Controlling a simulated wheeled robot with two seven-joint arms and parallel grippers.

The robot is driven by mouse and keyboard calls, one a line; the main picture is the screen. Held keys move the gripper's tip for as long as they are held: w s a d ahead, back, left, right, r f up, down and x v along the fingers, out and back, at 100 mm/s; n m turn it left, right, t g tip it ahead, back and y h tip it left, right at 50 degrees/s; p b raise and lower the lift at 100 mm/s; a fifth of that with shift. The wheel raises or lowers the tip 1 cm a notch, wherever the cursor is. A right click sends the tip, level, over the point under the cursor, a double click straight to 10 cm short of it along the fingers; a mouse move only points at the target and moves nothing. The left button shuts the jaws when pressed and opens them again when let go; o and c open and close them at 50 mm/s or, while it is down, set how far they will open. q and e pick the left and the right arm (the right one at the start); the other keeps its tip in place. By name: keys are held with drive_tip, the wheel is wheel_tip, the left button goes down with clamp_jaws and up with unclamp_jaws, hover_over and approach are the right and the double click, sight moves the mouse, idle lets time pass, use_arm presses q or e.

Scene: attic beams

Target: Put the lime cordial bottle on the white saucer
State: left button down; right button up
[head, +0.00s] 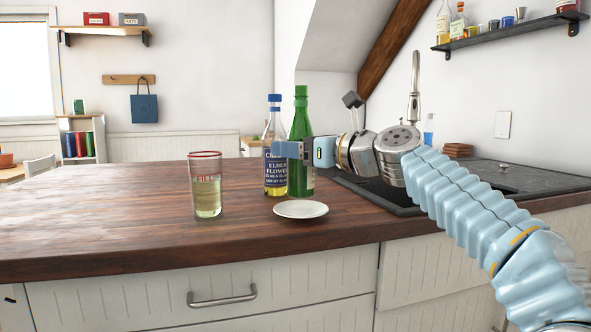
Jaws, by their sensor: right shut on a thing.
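The white saucer (300,209) lies empty on the counter just in front of the bottle. I cannot tell whether the bottle's base touches the counter. My left gripper is not in view.
A blue-capped elderflower bottle (274,180) stands close on the left of the green bottle, by my fingertip. A red-rimmed glass (207,187) with pale liquid stands further left. The sink with its tap (414,90) is at right. The counter's left side (100,205) is clear.

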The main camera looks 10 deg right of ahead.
sight(296, 163)
drive_tip(key=shift+f+b, duration=0.55)
drive_tip(key=shift+f, duration=1)
drive_tip(key=shift+f, duration=0.15)
drive_tip(key=o, duration=1.3)
drive_tip(key=v, duration=1.2)
